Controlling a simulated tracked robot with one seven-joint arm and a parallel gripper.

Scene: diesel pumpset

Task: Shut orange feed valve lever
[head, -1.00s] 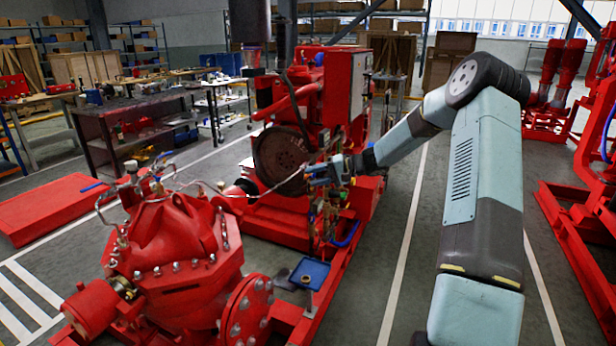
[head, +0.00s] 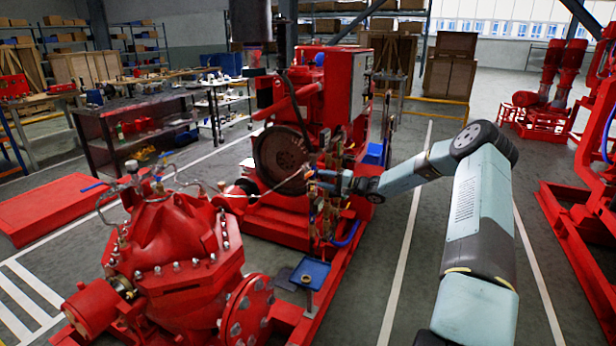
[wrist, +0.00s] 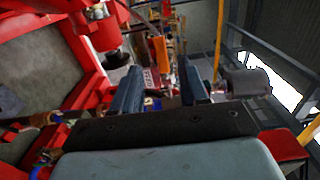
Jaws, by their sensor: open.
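My gripper (head: 316,180) is at the pipework on the near right side of the red pumpset engine (head: 300,115), to the right of the dark flywheel (head: 281,160). In the wrist view the two blue fingers of my gripper (wrist: 161,84) stand apart, with a clear gap between them. An orange-red piece (wrist: 160,50) shows beyond that gap, among small pipes and fittings. I cannot tell whether it is the orange feed valve lever. In the head view the fittings are small and partly hidden by my gripper, and I cannot pick out the lever.
The red pump casing (head: 175,250) with thin pipes stands in the foreground. A blue tray (head: 310,273) sits low before the engine. A blue handle (head: 348,236) is on the pipework below my gripper.

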